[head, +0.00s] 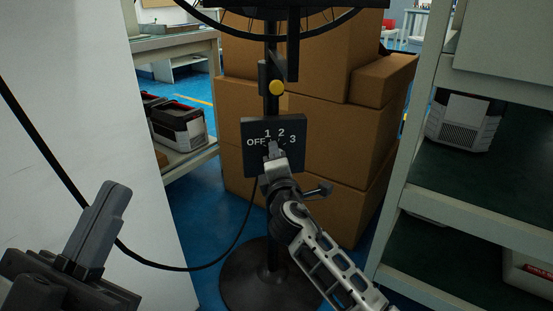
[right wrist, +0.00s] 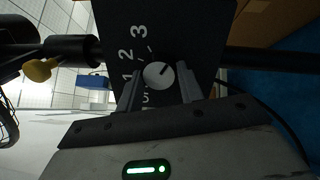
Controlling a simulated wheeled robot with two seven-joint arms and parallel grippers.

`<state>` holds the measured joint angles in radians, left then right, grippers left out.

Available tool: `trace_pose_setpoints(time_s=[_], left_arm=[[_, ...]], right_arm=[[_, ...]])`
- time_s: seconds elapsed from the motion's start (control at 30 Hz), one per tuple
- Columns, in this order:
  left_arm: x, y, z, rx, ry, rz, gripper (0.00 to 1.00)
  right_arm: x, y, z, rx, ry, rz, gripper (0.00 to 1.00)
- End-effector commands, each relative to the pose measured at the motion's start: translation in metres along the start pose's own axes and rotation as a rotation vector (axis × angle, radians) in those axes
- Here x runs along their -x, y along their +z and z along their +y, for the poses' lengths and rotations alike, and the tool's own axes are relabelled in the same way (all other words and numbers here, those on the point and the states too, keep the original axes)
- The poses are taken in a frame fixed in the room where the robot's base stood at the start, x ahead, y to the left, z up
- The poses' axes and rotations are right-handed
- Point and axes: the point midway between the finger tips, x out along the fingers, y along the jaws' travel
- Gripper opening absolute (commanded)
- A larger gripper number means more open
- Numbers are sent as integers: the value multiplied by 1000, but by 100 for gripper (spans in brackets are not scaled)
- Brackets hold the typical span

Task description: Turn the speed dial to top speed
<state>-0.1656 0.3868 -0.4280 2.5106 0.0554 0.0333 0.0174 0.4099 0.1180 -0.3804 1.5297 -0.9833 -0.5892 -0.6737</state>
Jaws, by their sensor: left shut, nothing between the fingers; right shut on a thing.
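The black control box (head: 262,122) is on the fan's pole, with OFF, 1, 2 and 3 in white. My right gripper (head: 274,152) is in front of its lower middle and hides the dial in the head view. In the right wrist view, the round pale speed dial (right wrist: 158,75) sits between the two fingers of my right gripper (right wrist: 160,88), which is shut on it. A short dark mark on the dial's face slants to the picture's upper right; which number it selects is unclear. My left gripper (head: 100,225) is shut and empty at the lower left, away from the box.
A black cable (head: 170,268) loops to the left. Cardboard boxes (head: 325,130) are stacked behind. A shelf rack (head: 405,160) stands close on the right, a white panel (head: 90,100) on the left.

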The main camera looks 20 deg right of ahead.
Motion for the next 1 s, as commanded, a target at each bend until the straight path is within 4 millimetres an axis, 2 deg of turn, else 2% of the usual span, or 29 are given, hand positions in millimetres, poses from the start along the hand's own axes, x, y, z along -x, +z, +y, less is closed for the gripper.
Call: trace_pose_setpoints(time_s=[0.03,0.1,0.37,0.47,0.57,0.67,1.0], left_arm=[[0,0,0,0,1,0,0],[0,0,0,-1,1,1,0],[-1,0,-1,-6,2,2,0],[-2,-2,-2,-6,1,2,0],[-6,-8,-3,-4,1,1,0],[-12,-16,-5,-3,1,0,0],[-34,-45,-13,-1,0,-1,0]], right_arm=[[0,0,-1,-2,-3,-1,43],[0,0,-1,-2,-3,-1,59],[0,0,0,3,-1,0,59],[0,1,1,54,3,3,59],[-1,2,2,197,11,11,59],[-1,4,4,426,26,25,59],[-2,7,5,1290,79,76,59]])
